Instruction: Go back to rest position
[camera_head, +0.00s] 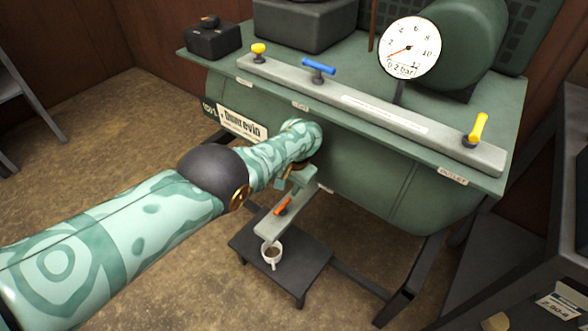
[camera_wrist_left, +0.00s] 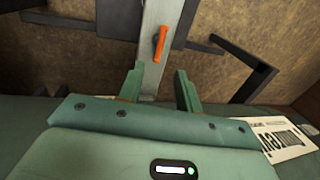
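My left gripper (camera_head: 297,182) is in front of the green machine (camera_head: 390,170), at the end of my patterned arm coming in from the left. In the left wrist view its two green fingers stand apart (camera_wrist_left: 158,82). A grey bar (camera_wrist_left: 152,68) with an orange lever (camera_wrist_left: 161,43) shows between and beyond them; I cannot tell whether the fingers touch the bar. In the head view the orange lever (camera_head: 283,207) is just below the gripper. My right gripper is not in view.
The machine's top carries a gauge (camera_head: 410,48) reading about 0.2 bar, a blue lever (camera_head: 319,67) and yellow levers (camera_head: 478,128). Dark shelving (camera_head: 530,215) stands at right.

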